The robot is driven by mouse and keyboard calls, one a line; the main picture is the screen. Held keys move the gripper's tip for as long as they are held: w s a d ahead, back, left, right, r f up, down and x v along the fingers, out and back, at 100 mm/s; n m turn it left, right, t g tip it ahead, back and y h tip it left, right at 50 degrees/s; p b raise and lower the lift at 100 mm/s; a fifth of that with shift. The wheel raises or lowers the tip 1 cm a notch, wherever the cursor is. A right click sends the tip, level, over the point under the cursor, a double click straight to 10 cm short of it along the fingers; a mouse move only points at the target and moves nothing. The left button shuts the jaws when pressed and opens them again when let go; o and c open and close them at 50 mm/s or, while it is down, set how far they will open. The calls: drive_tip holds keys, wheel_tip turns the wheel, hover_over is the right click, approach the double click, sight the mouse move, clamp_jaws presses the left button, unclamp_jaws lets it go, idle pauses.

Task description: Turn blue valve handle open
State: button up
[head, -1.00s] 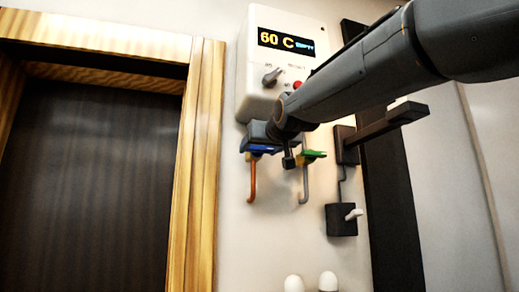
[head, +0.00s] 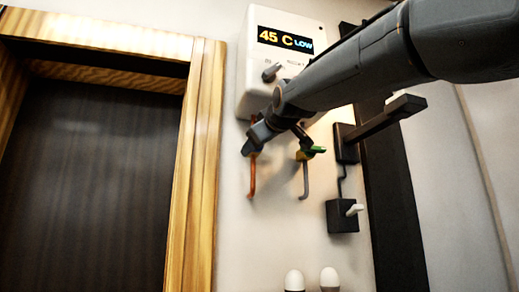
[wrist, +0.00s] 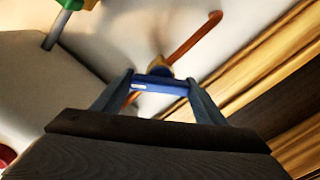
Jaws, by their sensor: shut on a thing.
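The blue valve handle (wrist: 162,84) lies between the two fingers of my gripper (wrist: 160,92) in the wrist view, and the gripper is shut on it. The handle joins a brass-coloured valve body and an orange pipe (wrist: 192,38). In the head view my gripper (head: 250,147) is tilted down to the left at the top of the orange pipe (head: 252,178) and hides the blue handle there. The white brewer box (head: 257,72) above shows "45 C LOW" on its display (head: 285,39).
A green valve handle (head: 317,150) on a grey pipe (head: 305,180) is close on the right. A black bracket (head: 380,130) and a black box with a white switch (head: 342,216) stand further right. A wooden door frame (head: 197,150) is on the left. Two white rounded objects (head: 294,280) are below.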

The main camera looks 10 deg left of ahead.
drive_tip(key=n+b, duration=0.1)
drive_tip(key=n, duration=0.4)
drive_tip(key=shift+n+b, duration=0.3)
drive_tip(key=shift+b, duration=0.05)
drive_tip(key=n+b, duration=0.1)
drive_tip(key=n, duration=0.3)
drive_tip(key=shift+n, duration=0.4)
drive_tip(key=o, duration=1.1)
drive_tip(key=shift+a, duration=0.1)
drive_tip(key=shift+c, duration=0.2)
drive_tip(key=b+v, duration=0.3)
drive_tip(key=v, duration=0.5)
drive_tip(key=shift+w, duration=0.1)
